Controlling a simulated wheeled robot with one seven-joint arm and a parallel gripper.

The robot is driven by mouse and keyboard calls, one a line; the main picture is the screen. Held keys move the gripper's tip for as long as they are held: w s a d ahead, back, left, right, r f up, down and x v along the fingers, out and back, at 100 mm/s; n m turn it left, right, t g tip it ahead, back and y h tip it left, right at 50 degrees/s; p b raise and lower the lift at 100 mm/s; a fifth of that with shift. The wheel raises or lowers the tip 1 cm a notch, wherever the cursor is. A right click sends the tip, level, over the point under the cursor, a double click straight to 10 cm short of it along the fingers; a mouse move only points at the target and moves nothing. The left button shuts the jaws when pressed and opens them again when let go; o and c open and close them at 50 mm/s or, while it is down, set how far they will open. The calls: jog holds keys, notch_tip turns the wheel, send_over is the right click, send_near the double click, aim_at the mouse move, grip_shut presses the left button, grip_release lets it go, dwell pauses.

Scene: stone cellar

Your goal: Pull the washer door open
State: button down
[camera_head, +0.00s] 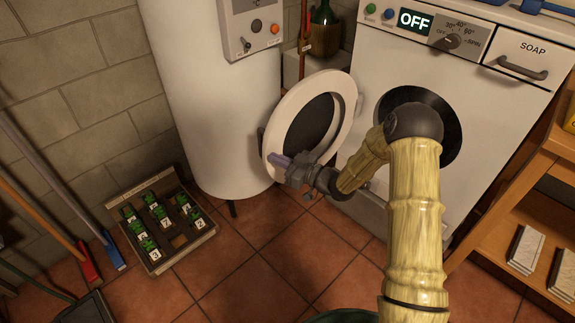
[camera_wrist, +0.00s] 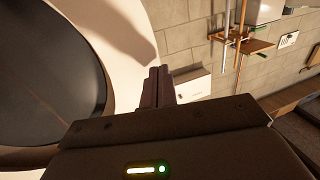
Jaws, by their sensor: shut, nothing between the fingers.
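The washer (camera_head: 370,115) is a white machine at the right of the head view, its panel reading OFF. Its round door (camera_head: 347,96), a white ring with dark glass, stands swung out to the left, wide of the dark drum opening (camera_head: 449,103), which my arm partly covers. My gripper (camera_head: 276,160) is at the lower left part of the door ring, its fingers shut and empty. In the wrist view the shut fingers (camera_wrist: 158,88) lie in front of the white door ring (camera_wrist: 110,30). I cannot tell whether they touch it.
A white boiler (camera_head: 190,90) stands just left of the door. A tray of small potted plants (camera_head: 205,226) lies on the tiled floor at lower left. Brooms (camera_head: 60,170) lean on the wall. A wooden shelf (camera_head: 500,235) is at the right.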

jog(key=shift+d, duration=0.1)
jog(key=s+d+p, duration=0.1)
jog(key=s+d, duration=0.8)
jog(key=s, duration=0.1)
jog(key=shift+s+p, duration=0.3)
jog(key=shift+s, duration=0.05)
jog(key=shift+w, duration=0.15)
